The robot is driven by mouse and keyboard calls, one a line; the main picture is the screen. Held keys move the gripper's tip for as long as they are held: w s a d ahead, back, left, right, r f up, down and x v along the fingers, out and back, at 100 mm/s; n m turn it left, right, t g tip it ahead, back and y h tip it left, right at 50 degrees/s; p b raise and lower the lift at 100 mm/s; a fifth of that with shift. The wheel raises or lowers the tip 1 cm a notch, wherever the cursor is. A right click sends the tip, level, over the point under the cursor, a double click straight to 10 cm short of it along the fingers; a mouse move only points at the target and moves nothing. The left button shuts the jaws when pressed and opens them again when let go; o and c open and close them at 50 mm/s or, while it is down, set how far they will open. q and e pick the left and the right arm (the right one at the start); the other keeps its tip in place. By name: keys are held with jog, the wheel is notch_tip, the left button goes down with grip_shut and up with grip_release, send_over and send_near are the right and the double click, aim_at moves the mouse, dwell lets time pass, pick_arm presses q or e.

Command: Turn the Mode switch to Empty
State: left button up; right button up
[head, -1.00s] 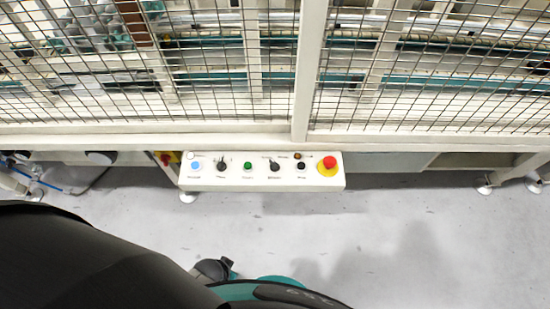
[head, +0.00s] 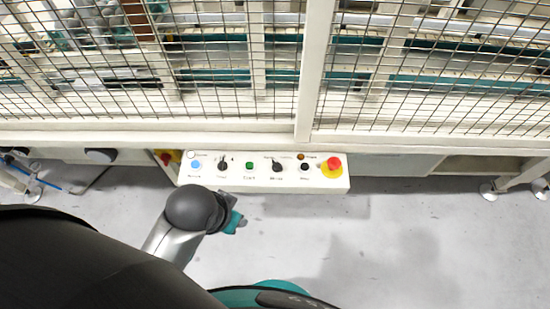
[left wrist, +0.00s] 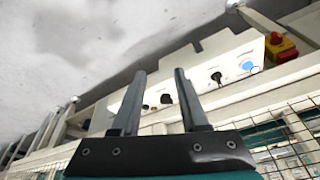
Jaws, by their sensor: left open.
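The white control panel (head: 235,179) is fixed to the front of the fenced machine. It carries two black rotary switches, one left of the green button (head: 250,166) and one right of it; the left switch (head: 222,167) and right switch (head: 277,167) have labels too small to read surely. My left gripper (head: 238,222) is below the panel, apart from it. In the left wrist view its jaws (left wrist: 159,74) are open and empty, pointing toward the panel. That view shows one switch (left wrist: 217,77) beside the blue button and another (left wrist: 166,99) between the fingers. My right gripper is not in view.
The panel also has a blue button (head: 196,165), a black button (head: 305,167) and a red emergency stop (head: 333,163) on yellow. Wire mesh fencing (head: 430,80) rises behind it. The grey floor (head: 400,250) in front is clear.

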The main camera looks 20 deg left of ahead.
pick_arm(q)
notch_tip(320, 180, up, 4)
jog(key=n+g, duration=0.3)
jog(key=n, duration=1)
send_near(275, 161)
jog(key=f+b, duration=0.3)
jog(key=f, duration=0.1)
jog(key=f+b, duration=0.3)
jog(key=f, duration=0.1)
jog(key=shift+w+f, duration=0.2)
jog(key=shift+f, duration=0.15)
grip_shut()
